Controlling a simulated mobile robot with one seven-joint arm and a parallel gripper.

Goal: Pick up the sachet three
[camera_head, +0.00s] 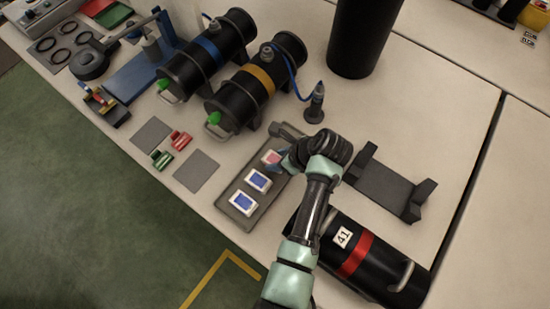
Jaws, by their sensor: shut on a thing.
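A grey tray (236,203) lies near the table's front edge with a row of small sachets in it. A third sachet with a pinkish-red face (271,158) is at the far part of the tray, beside my gripper (287,161). My gripper is shut on this pinkish sachet, though my wrist hides most of the fingers. I cannot tell whether the sachet is lifted off the tray.
A black cylinder with a red band and label 41 (355,257) lies right of my arm. A dark cradle (385,190) stands behind it. Blue-banded (208,54) and yellow-banded (256,83) cylinders lie at the back left. A small dark nozzle (316,103) stands behind my gripper.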

